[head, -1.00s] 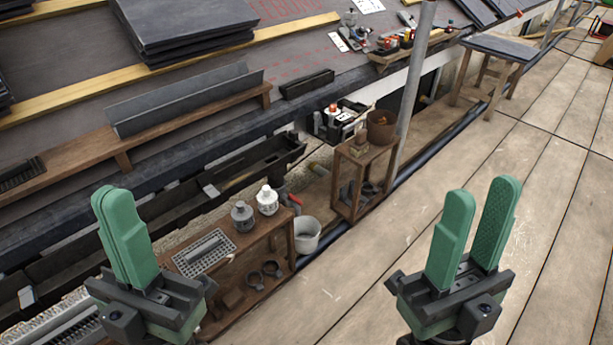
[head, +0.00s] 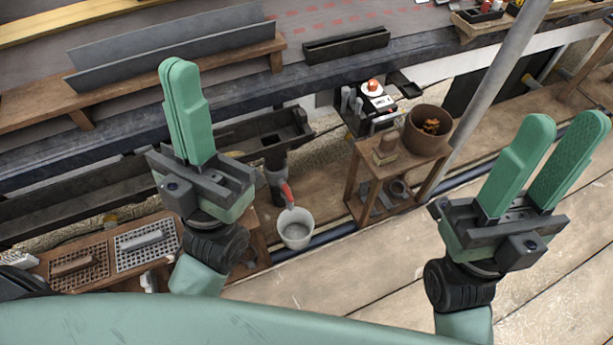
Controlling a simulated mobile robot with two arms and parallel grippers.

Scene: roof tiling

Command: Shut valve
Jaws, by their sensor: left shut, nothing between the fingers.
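A red handle (head: 287,193), which looks like the valve's lever, sits on the lower part of a dark downpipe (head: 272,164) under the gutter, in the middle of the head view. It is small, and I cannot tell whether the valve is open or shut. A pale bucket (head: 295,238) stands just below the handle. My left gripper (head: 178,70) points up, shut and empty, to the left of the downpipe and apart from the handle. My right gripper (head: 566,120) is open and empty at the right, over the planks and far from the handle.
A wooden stand (head: 365,190) with a brown pot (head: 428,130) stands right of the bucket. A grey pole (head: 497,80) slants up beside it. A low bench with grated trays (head: 145,245) is at lower left. The plank floor at lower right is clear.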

